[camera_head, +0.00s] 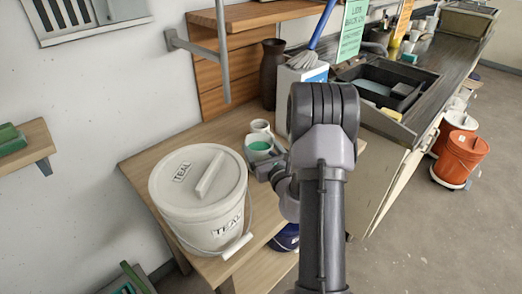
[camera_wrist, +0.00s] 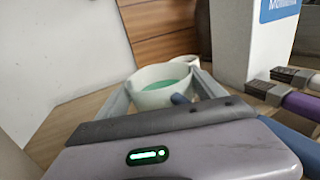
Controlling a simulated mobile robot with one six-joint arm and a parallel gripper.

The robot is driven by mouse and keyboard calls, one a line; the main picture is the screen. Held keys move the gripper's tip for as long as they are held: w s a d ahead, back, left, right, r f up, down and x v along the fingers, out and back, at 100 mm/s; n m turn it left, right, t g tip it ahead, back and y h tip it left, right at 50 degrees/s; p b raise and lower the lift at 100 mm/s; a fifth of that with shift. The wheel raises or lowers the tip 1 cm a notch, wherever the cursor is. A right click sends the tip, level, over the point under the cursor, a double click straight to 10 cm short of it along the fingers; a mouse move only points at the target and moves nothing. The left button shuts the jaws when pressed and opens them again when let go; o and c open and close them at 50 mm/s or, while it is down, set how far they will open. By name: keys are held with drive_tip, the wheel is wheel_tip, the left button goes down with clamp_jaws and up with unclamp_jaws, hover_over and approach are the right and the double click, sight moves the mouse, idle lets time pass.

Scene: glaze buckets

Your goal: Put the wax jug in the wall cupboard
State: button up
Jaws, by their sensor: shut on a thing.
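The wax jug (camera_head: 259,147) is a small white vessel with green contents, upright at the wooden bench's back right. In the wrist view the jug (camera_wrist: 165,86) sits between the two grey fingers of my gripper (camera_wrist: 163,96). In the head view my gripper (camera_head: 268,164) is at the jug's near right side, partly hidden by my arm. It is shut on the jug. I cannot tell whether the jug's base touches the bench. I cannot make out the wall cupboard for certain in either view.
A large lidded TEAL bucket (camera_head: 200,193) stands left of the jug. A second small white vessel (camera_head: 260,126) is just behind the jug. A dark brown vase (camera_head: 273,73) and a white box (camera_head: 299,82) stand behind. A metal frame (camera_head: 222,50) hangs above the bench's back.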

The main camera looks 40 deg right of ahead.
wheel_tip(320, 180, up, 9)
drive_tip(key=p, duration=0.4)
